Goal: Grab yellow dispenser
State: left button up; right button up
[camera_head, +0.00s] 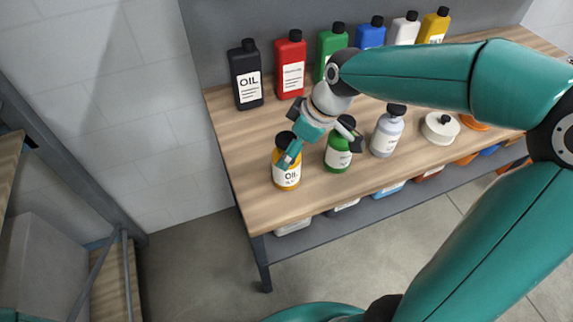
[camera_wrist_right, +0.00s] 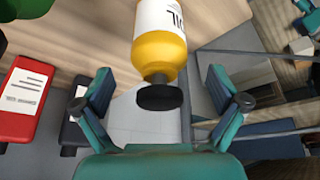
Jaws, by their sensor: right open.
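The yellow dispenser (camera_head: 286,181) is a short round bottle with a black cap and a white OIL label. It stands upright at the front left of the wooden table. My right gripper (camera_head: 320,156) is open above the front of the table, with one finger overlapping the dispenser in the head view. In the right wrist view, the dispenser (camera_wrist_right: 160,52) appears upside down, its cap between the spread fingers of the right gripper (camera_wrist_right: 160,84). I see a gap on both sides, so nothing is held. My left gripper is not in view.
A green bottle (camera_head: 338,159) and a grey-white bottle (camera_head: 387,136) stand right of the dispenser. A white lidded pot (camera_head: 440,129) is farther right. Several tall bottles, including a black one (camera_head: 247,92) and a red one (camera_head: 290,80), line the table's back. The table's (camera_head: 232,147) left end is clear.

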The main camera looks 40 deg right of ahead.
jog(key=p+x, duration=0.1)
jog(key=x, duration=0.4)
jog(key=shift+d, duration=0.15)
jog(key=shift+s, duration=0.1)
jog(key=shift+c, duration=0.4)
jog(key=c, duration=1.6)
